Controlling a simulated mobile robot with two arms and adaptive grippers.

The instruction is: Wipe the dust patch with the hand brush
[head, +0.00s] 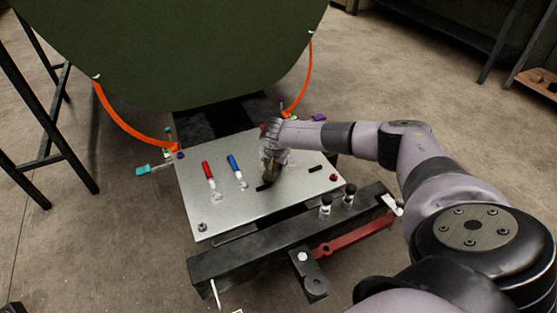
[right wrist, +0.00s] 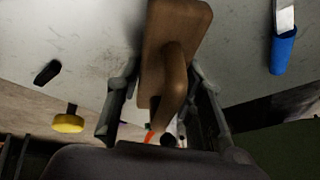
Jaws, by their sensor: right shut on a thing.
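The hand brush (right wrist: 178,30) has a brown wooden back and handle. It sits between the fingers of my right gripper (right wrist: 164,100), which is shut on its handle. In the head view the brush (head: 269,173) shows as a brown shape under my right gripper (head: 272,160), low over the right-middle of the grey metal panel (head: 225,150). I cannot tell whether the bristles touch the panel. Faint smudges show on the panel in the right wrist view, but I cannot make out a clear dust patch. My left gripper is out of view.
A dark green curved shell (head: 180,50) with orange straps (head: 120,121) stands behind.

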